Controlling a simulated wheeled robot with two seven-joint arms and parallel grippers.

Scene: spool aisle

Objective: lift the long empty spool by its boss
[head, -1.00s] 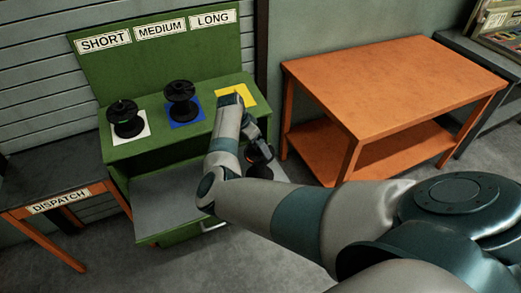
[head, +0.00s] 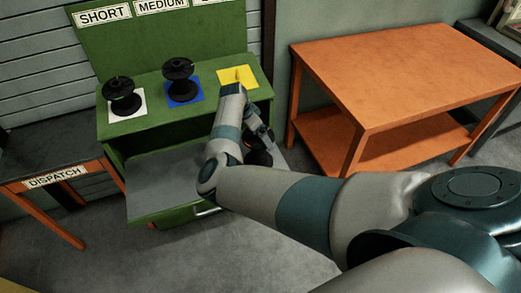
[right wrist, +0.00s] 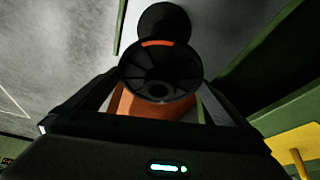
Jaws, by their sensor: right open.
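A black spool (right wrist: 160,70) shows end-on in the right wrist view, with a ribbed round flange, a dark centre boss and a small orange mark on its rim. Another black disc lies behind it. In the head view the dark spool (head: 258,158) is mostly hidden behind my right arm, over the grey drawer area. My right gripper (head: 264,137) is open; its fingers lie on both sides of the near flange in the wrist view (right wrist: 160,100). I cannot tell whether they touch it. My left gripper is not in view.
The green stand holds black spools on a white square (head: 121,97) and a blue square (head: 180,80). The yellow square (head: 238,77) has a thin peg and no spool. A grey drawer (head: 165,185) is open below. An orange table (head: 400,75) stands right, a dispatch table (head: 50,160) left.

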